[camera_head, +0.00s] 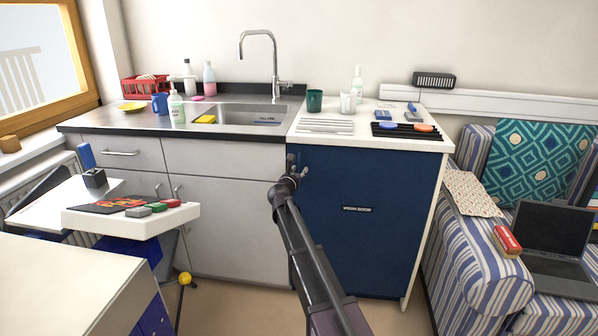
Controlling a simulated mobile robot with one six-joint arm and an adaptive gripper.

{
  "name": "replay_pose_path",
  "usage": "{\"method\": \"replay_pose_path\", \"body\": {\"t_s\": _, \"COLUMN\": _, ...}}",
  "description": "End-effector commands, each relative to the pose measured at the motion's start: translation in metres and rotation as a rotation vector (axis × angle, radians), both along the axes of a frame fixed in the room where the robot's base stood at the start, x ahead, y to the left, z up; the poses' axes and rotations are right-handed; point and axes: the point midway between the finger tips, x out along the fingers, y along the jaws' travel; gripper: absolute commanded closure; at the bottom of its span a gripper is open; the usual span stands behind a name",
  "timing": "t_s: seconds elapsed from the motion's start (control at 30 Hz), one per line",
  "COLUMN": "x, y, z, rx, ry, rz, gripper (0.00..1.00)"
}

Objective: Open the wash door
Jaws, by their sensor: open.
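The wash door (372,235) is a dark blue panel under the white worktop, right of the grey sink cabinet. A small label (357,209) on it appears to read "WASH DOOR". It looks closed, flush in its white frame. My arm reaches up from the bottom middle of the view, and my gripper (293,166) is open at the door's upper left corner. The door's handle is not clear there; my wrist and gripper cover that corner. I cannot tell whether the jaws are around a handle or touch the door.
A striped sofa (475,270) with a laptop stands close to the door's right. A grey cabinet (225,225) with a sink (240,115) is at the left. A white stand (130,218) and a pale table (60,290) fill the lower left. The floor before the door is partly clear.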

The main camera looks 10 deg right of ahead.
Motion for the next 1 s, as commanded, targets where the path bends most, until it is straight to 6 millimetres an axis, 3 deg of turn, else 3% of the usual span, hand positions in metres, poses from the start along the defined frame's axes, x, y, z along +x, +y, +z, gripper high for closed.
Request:
{"method": "replay_pose_path", "body": {"t_s": 0.3, "x": 0.001, "y": -0.001, "z": 0.0, "rx": 0.0, "ry": 0.0, "rz": 0.0, "gripper": 0.55}}
{"method": "replay_pose_path", "body": {"t_s": 0.47, "x": 0.001, "y": -0.001, "z": 0.0, "rx": 0.0, "ry": 0.0, "rz": 0.0, "gripper": 1.0}}
{"method": "replay_pose_path", "body": {"t_s": 0.77, "x": 0.0, "y": -0.002, "z": 0.0, "rx": 0.0, "ry": 0.0, "rz": 0.0, "gripper": 1.0}}
{"method": "replay_pose_path", "body": {"t_s": 1.0, "x": -0.013, "y": -0.008, "z": 0.0, "rx": 0.0, "ry": 0.0, "rz": 0.012, "gripper": 1.0}}
